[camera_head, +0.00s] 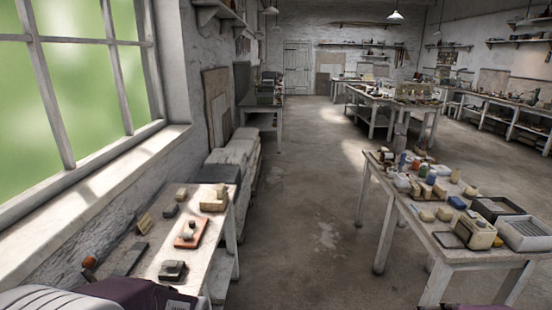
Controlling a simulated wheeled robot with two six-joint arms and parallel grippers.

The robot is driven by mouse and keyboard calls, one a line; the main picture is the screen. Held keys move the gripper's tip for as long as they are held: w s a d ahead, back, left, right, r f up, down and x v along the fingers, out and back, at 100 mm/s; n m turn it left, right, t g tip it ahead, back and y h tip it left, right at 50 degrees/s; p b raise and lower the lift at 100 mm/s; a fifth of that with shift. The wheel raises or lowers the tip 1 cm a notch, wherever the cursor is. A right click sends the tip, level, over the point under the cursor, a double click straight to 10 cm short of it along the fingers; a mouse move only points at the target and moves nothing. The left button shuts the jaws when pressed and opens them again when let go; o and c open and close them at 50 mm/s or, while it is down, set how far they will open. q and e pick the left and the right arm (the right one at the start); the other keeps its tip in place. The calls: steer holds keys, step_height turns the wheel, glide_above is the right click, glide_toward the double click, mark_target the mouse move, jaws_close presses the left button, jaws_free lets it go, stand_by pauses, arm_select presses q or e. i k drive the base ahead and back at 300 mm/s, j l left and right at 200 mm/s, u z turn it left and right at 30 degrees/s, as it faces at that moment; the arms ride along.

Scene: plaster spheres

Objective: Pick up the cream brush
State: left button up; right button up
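I cannot make out a cream brush for certain; things are small at this distance. On the left bench (150,262) lie a cream block-like thing (214,201) at the far right end, a smaller tan block (181,194) beside it, and a tan piece (144,223) near the wall side. Several cream things also lie on the right table (428,232), among them a cream box-like thing (476,233) at its near side. Neither of my grippers shows in this view.
Grey trays (524,234) stand on the right table. The concrete floor (300,225) between them is clear. White sacks (232,155) line the left wall.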

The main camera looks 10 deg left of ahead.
mark_target(181, 195)
steer(key=i+u, duration=0.1)
steer(key=i, duration=0.5)
steer(key=i+l+u, duration=0.1)
steer(key=i, duration=0.5)
steer(key=i+l+u, duration=0.1)
steer(key=i, duration=0.55)
steer(key=i+l+u, duration=0.1)
steer(key=i+l, duration=0.15)
steer(key=i, duration=0.35)
steer(key=i+l+u, duration=0.2)
steer(key=i+u, duration=0.25)
steer(key=i+l+u, duration=0.95)
steer(key=i+j, duration=0.3)
